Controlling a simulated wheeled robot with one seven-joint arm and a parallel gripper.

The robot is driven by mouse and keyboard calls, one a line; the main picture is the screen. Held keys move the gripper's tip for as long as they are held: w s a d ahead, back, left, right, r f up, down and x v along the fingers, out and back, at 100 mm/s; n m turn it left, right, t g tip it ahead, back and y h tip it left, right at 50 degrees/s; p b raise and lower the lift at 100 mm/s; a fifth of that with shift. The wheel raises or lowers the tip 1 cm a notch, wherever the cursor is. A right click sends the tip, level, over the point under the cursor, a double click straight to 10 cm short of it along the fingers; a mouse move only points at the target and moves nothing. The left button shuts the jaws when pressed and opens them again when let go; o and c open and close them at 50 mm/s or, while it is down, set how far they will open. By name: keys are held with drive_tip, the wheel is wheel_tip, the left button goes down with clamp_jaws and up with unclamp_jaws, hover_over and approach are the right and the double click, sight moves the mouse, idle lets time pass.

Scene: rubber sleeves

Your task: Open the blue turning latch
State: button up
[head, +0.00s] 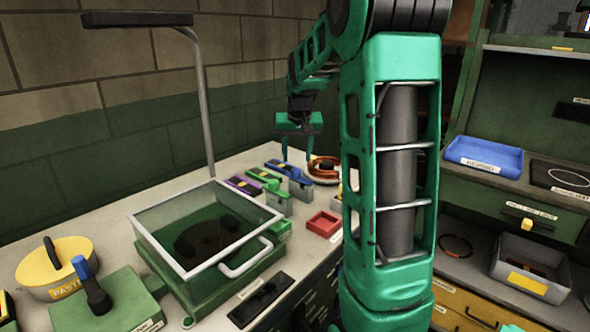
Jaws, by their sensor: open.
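A row of three small latch blocks with purple, green and blue tops stands on the bench beyond the glass-lidded box in the head view. The blue latch (283,167) is the farthest right of the row. A green handle stands on the green block (272,186) beside it. My gripper (298,158) points down over the blue latch, with its two fingers apart and nothing seen between them. I cannot tell whether a fingertip touches the latch. The latch's turning part is small and partly hidden by the gripper.
An orange coil (324,170) lies just right of the blue latch. A red tray (323,223) sits nearer. The glass-lidded green box (205,235) fills the bench's middle. A bent lamp post (203,100) rises behind it. My arm hides part of the bench's right side.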

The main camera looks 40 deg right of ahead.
sight(296, 169)
drive_tip(key=x, duration=0.6)
drive_tip(key=shift+w+d+f, duration=0.1)
drive_tip(key=shift+f, duration=0.2)
drive_tip(key=shift+c, duration=0.5)
